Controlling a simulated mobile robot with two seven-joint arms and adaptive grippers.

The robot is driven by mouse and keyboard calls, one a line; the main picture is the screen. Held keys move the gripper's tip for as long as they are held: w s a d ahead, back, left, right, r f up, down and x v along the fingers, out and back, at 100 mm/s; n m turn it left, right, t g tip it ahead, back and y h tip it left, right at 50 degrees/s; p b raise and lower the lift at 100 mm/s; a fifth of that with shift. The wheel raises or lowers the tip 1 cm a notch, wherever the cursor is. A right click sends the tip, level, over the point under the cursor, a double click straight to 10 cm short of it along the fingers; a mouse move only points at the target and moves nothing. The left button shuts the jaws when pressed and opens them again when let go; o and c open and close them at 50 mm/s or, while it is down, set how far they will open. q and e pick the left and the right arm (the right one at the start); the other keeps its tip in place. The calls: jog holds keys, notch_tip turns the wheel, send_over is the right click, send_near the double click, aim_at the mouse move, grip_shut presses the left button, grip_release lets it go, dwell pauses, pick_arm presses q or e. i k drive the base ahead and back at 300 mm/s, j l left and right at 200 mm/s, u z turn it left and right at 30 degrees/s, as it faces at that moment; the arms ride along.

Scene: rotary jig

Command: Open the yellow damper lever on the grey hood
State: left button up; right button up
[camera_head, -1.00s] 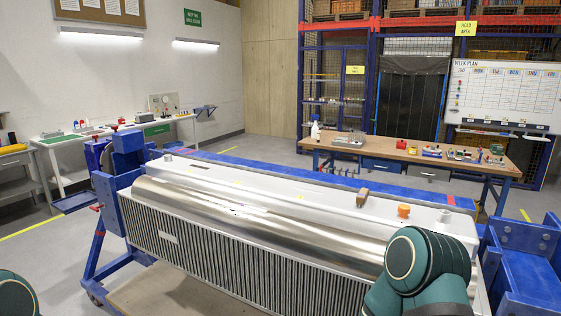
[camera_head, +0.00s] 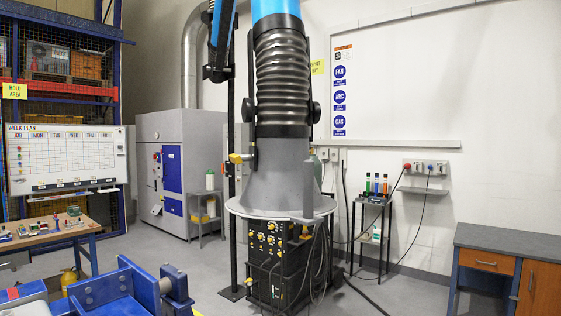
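The grey hood (camera_head: 281,185) is a wide cone with a flared rim, below a ribbed grey duct (camera_head: 281,80) with a blue tube above. Neither of my grippers shows in this view, and nothing is touching the lever.
A black welding unit (camera_head: 268,262) with yellow knobs stands under the hood, with cables on the floor. The blue jig frame (camera_head: 125,290) is at lower left. A small bottle rack (camera_head: 372,230) and a grey desk (camera_head: 510,240) stand right. Floor between them is open.

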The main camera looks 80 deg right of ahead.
aim_at(237, 159)
jog(key=i+z, duration=0.15)
jog(key=z, duration=2.15)
